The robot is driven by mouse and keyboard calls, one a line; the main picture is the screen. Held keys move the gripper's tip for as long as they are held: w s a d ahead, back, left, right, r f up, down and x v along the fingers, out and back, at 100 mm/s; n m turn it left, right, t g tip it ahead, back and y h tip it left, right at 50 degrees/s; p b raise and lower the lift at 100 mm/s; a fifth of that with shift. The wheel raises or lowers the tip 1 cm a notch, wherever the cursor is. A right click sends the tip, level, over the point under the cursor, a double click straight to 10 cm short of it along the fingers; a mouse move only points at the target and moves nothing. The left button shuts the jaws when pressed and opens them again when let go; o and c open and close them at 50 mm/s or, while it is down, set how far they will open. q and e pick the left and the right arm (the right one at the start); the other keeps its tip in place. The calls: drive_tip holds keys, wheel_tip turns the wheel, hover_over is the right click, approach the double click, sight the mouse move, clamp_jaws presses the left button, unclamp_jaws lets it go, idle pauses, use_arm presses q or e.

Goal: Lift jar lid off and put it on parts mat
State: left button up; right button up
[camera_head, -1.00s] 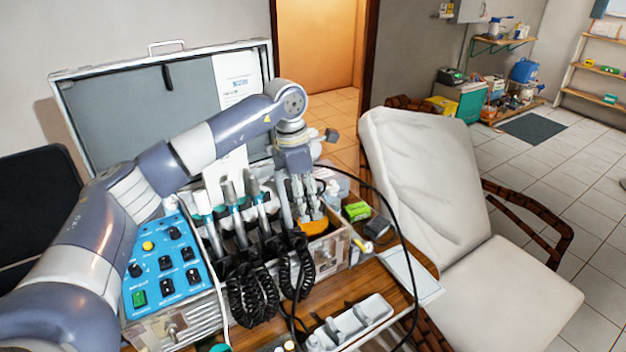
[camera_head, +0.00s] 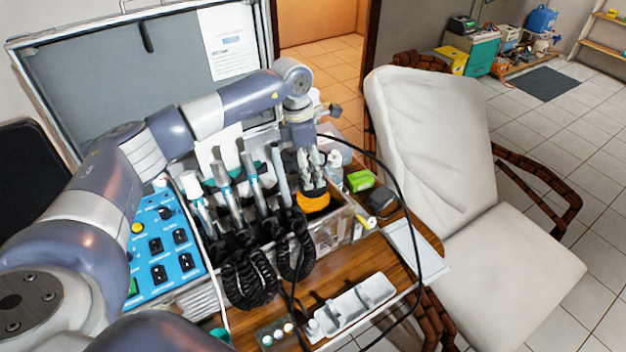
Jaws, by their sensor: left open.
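An orange round lid (camera_head: 312,203) shows at the right end of the open box of the dental unit. The jar under it is mostly hidden by the box wall. My left gripper (camera_head: 312,186) points down just above the lid, its fingers open, with their tips at or very near the lid's top. I cannot tell whether they touch it. A pale flat sheet (camera_head: 420,252), possibly the parts mat, lies at the right edge of the wooden table. My right gripper is not in view.
Dental handpieces (camera_head: 250,180) with coiled black cords stand just left of the gripper. A black cable loops over the table's right part. A green box (camera_head: 361,180) and a dark block (camera_head: 382,201) sit right of the box. A white tray (camera_head: 352,308) lies in front.

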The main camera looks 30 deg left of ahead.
sight(312, 177)
use_arm(q)
drive_tip(key=f+p, duration=0.1)
drive_tip(key=f, duration=0.2)
drive_tip(key=shift+d+f, duration=0.2)
drive_tip(key=shift+f, duration=0.3)
drive_tip(key=shift+c, duration=0.8)
drive_tip(key=c, duration=0.9)
drive_tip(key=shift+c, duration=0.2)
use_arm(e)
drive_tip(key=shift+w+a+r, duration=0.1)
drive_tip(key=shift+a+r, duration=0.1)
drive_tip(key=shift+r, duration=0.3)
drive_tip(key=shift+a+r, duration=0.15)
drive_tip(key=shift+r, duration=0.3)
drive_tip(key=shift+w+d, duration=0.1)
use_arm(q)
drive_tip(key=shift+r, duration=0.1)
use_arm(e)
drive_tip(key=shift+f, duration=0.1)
